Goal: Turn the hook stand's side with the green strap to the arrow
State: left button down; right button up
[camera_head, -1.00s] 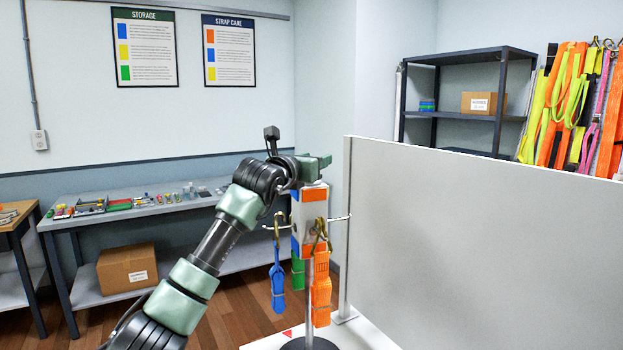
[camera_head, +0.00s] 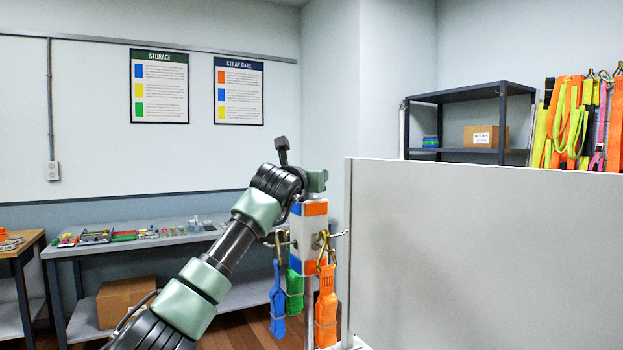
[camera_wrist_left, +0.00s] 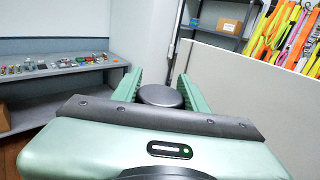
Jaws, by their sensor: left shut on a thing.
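The hook stand (camera_head: 314,228) has a white square head with orange and blue patches on its faces and hooks on its sides. A blue strap (camera_head: 277,303) hangs at its left and an orange strap (camera_head: 326,308) at its front right. The green strap (camera_head: 294,290) hangs between them, partly hidden. My left gripper (camera_head: 316,181) is at the top of the stand. In the left wrist view its fingers lie on either side of a round dark knob (camera_wrist_left: 160,96), shut on it. The arrow and the stand's foot are out of view. My right gripper is not in view.
A grey panel (camera_head: 480,260) stands close to the right of the stand. A bench (camera_head: 150,240) with small parts runs along the back wall, with a cardboard box (camera_head: 124,300) below. A shelf (camera_head: 470,95) and hanging straps are behind the panel.

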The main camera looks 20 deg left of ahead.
pick_arm(q)
jog(key=c, duration=1.1)
grip_release()
jog(key=shift+r, duration=0.3)
jog(key=shift+c, duration=0.2)
jog(key=o, duration=0.3)
jog(key=shift+w+f, duration=0.2)
jog(key=shift+f, duration=0.05)
jog(key=shift+s+f+b, duration=0.1)
jog(key=shift+s+b, duration=0.25)
jog(key=shift+s, duration=0.1)
jog(key=s+b, duration=0.3)
jog(key=s, duration=0.3)
jog(key=shift+d, duration=0.15)
jog(key=shift+s, duration=0.5)
